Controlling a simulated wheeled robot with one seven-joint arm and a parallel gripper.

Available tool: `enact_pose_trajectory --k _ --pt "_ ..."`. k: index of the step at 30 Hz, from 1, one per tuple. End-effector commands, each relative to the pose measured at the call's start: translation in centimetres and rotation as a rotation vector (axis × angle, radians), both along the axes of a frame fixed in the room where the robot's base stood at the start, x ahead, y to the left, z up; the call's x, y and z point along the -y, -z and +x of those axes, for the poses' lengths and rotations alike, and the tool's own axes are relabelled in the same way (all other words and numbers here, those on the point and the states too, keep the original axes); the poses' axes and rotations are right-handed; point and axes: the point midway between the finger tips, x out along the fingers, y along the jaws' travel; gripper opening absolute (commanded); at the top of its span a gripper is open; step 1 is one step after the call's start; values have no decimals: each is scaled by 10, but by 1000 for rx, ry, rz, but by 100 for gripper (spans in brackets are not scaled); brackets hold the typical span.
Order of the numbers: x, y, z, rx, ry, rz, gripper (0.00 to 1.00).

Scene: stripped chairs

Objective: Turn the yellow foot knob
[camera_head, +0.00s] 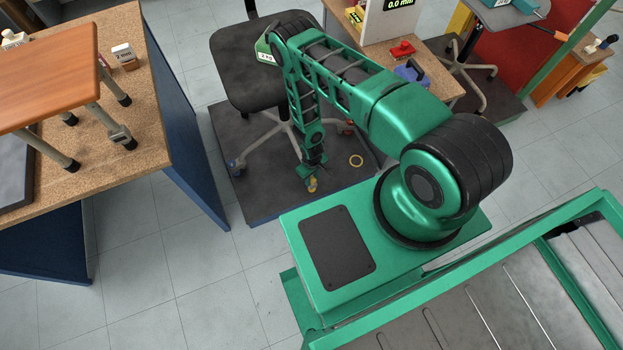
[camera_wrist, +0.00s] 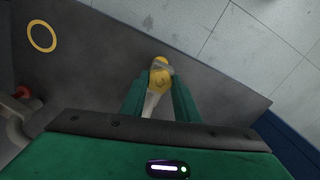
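The yellow foot knob (camera_wrist: 161,78) lies between the tips of my gripper's two green fingers in the wrist view. It has a dark curved mark on its face, and a pale grey chair leg runs towards it between the fingers. In the head view the knob (camera_head: 312,185) shows as a small yellow spot just under my gripper (camera_head: 311,172), low by the dark mat. The fingers are apart, one on each side of the knob. I cannot tell whether they press on it. The black chair seat (camera_head: 243,75) stands above and left of my gripper.
A yellow ring (camera_head: 356,160) lies on the dark mat (camera_head: 250,185). A red caster (camera_head: 345,127) is close by. A cork-topped table (camera_head: 145,95) stands left, another bench (camera_head: 440,72) behind right. Tiled floor (camera_head: 200,270) is free at front left.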

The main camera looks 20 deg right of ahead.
Motion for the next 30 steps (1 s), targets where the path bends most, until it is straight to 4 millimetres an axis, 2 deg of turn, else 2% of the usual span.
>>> enact_pose_trajectory --k 1,2,14,30 --pt "0 0 0 0 0 0 12" --pt "0 0 0 0 0 0 6" --pt "0 0 0 0 71 1 6" --pt "-1 0 0 -1 427 2 6"
